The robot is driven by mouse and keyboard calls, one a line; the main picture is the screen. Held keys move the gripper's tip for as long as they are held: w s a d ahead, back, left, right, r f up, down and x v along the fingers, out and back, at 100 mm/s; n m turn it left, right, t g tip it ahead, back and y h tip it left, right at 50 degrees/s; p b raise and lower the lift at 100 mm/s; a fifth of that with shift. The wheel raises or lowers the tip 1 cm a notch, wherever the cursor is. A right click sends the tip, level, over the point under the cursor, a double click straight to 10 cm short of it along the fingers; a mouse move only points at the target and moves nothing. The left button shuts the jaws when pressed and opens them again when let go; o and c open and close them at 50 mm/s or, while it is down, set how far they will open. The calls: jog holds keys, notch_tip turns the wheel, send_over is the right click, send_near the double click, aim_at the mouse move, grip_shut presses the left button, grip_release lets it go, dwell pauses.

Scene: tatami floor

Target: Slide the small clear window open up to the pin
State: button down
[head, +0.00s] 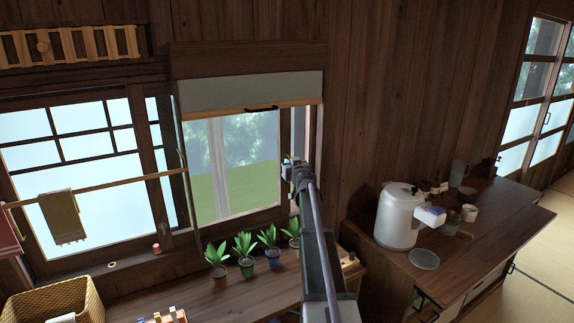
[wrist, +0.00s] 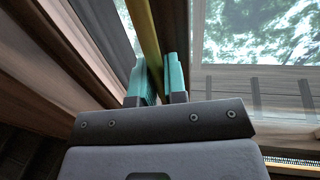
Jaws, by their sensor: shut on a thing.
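The small clear window (head: 235,165) is in the wall under a grey blind, with green and trees showing through it. My gripper (head: 288,160) is at the right edge of this window in the head view. In the wrist view my gripper (wrist: 156,82) has its two teal fingers shut on a yellow upright bar (wrist: 146,35), which looks like the window's handle. The clear pane (wrist: 250,35) is to the right of the bar there. I cannot make out the pin in either view. The arm hides part of the window's right side.
A wooden counter (head: 190,293) runs below the window, with several potted plants (head: 245,255) along it. A towel rod (head: 110,187) with a towel reaches in from the left. A white dispenser (head: 397,218) stands on a cabinet at the right.

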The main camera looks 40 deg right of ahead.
jog(key=c, duration=1.5)
grip_release()
jog(key=shift+d, duration=0.15)
jog(key=shift+o, duration=0.2)
jog(key=shift+s, duration=0.1)
jog(key=v, duration=1)
jog(key=shift+s, duration=0.35)
